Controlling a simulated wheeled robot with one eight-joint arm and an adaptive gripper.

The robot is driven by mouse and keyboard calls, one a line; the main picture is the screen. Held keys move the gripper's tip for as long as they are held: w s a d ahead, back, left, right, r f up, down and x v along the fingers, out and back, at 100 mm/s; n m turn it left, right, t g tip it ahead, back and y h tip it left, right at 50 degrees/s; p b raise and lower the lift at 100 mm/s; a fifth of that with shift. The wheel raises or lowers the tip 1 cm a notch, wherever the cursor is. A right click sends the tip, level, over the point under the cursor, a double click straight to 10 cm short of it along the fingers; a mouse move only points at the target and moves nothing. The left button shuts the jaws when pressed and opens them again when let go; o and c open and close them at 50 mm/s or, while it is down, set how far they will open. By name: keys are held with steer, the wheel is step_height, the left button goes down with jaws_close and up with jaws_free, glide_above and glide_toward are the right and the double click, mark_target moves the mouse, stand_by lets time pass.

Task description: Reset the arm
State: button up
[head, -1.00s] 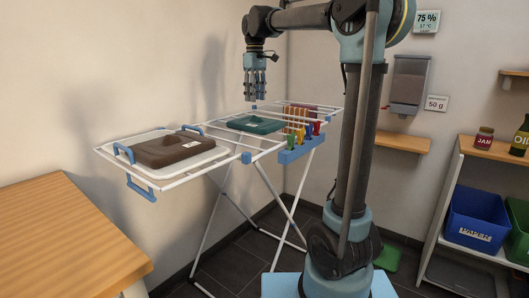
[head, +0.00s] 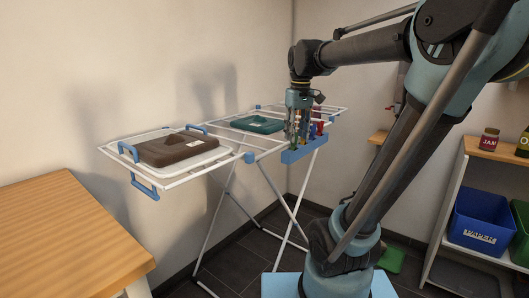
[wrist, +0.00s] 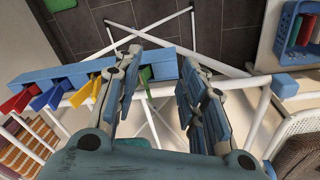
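My gripper (head: 297,142) points down in front of the drying rack (head: 172,184), over the blue peg holder (head: 300,153) on the rack's edge. In the wrist view my gripper (wrist: 160,90) has its fingers apart, with nothing held between them. The peg holder (wrist: 158,60) runs behind the fingers there. Red, blue and yellow pegs (wrist: 98,88) stick out to the left of the fingers. A green peg (wrist: 145,75) shows between the fingers, partly hidden by the left one, and I cannot tell whether it touches.
A brown folded item (head: 178,149) lies on a white tray on the rack, and a dark green one (head: 256,124) lies farther back. A wooden table (head: 65,235) stands at the front left. A shelf with a blue paper bin (head: 480,218) stands at the right.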

steer(key=s+d+f+m, duration=0.2)
steer(key=s+d+f, duration=0.2)
steer(key=s+f, duration=0.5)
steer(key=s+d+f+m+t, duration=0.1)
steer(key=s+d+f+m, duration=0.2)
steer(key=s+f, duration=0.6)
step_height(320, 180, down, 5)
steer(key=shift+d+r+m, duration=0.1)
steer(key=shift+d+m, duration=0.2)
steer(key=shift+d, duration=0.05)
